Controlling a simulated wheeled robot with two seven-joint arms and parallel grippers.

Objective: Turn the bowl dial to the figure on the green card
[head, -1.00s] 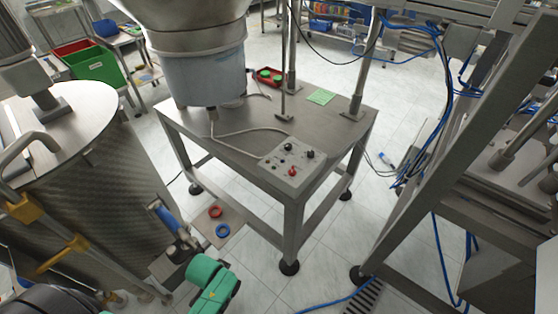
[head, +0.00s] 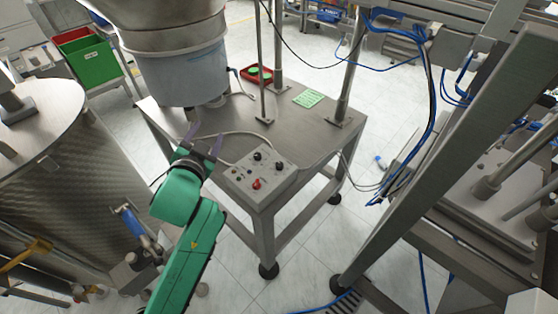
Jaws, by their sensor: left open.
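The grey control box (head: 246,186) sits at the near corner of the steel table. Its top carries black knobs, one near the back (head: 257,156) and one at the right (head: 279,166), a red knob (head: 256,184) and smaller fittings. The labels are too small to read, so I cannot tell which is the bowl dial. The green card (head: 308,98) lies flat on the table behind the box; its figure is unreadable. My left gripper (head: 205,139) is open and empty, left of the box and apart from its knobs. My right gripper is not in view.
The feeder bowl (head: 181,72) hangs over the table's left part. Metal posts (head: 345,85) rise from the tabletop (head: 305,134). A pale cable curves behind the box. A red tray (head: 257,76) with green pieces is at the back. A slanted steel frame (head: 440,165) stands right.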

